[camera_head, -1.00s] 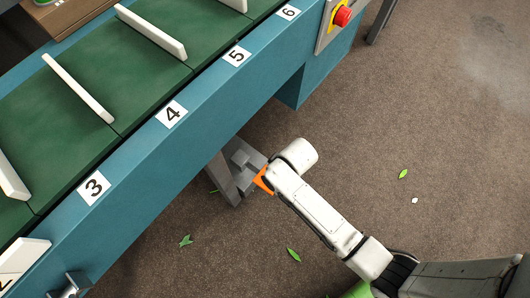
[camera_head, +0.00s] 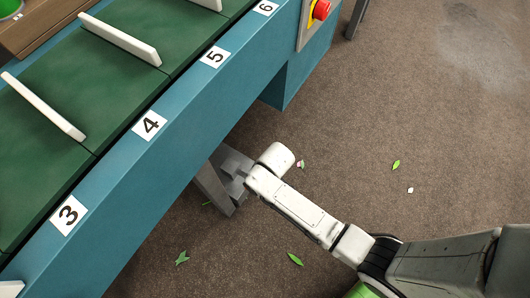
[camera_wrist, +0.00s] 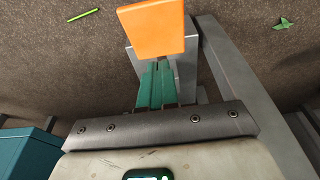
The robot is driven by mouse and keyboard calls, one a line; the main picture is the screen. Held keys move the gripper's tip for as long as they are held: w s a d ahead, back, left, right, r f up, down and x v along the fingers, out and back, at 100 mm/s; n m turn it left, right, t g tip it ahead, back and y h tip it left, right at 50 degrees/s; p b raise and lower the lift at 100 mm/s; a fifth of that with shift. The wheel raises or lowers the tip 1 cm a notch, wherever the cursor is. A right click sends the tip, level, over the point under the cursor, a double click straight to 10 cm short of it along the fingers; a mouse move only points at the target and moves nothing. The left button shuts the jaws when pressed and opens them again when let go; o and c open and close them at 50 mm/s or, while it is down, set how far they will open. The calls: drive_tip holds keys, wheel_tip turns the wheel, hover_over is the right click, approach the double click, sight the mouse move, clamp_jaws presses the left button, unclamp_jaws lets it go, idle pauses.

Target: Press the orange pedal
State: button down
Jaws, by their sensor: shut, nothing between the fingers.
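The orange pedal (camera_wrist: 152,29) shows at the top of the wrist view as a flat, tilted plate on a grey base (camera_wrist: 187,65). My gripper (camera_wrist: 157,68) has its green fingers together with nothing between them. The fingertips point at the pedal's near edge in the picture; I cannot tell whether they touch it. In the head view my white arm reaches down to the grey base (camera_head: 234,163) beside the conveyor leg. There the arm hides the orange plate and my fingers.
A teal conveyor (camera_head: 190,115) with green belt, white dividers and numbered labels runs along the left. A red button (camera_head: 320,9) is on its side. A grey leg (camera_head: 213,188) stands beside the pedal base. Scattered leaves (camera_head: 295,259) lie on the otherwise open brown floor.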

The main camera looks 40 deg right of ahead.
drive_tip(key=b+x, duration=0.1)
drive_tip(key=x, duration=0.3)
drive_tip(key=s+b+x, duration=0.1)
drive_tip(key=x, duration=0.1)
drive_tip(key=shift+d+b, duration=0.2)
drive_tip(key=shift+b, duration=0.15)
drive_tip(key=shift+s+f, duration=0.1)
drive_tip(key=shift+f, duration=0.45)
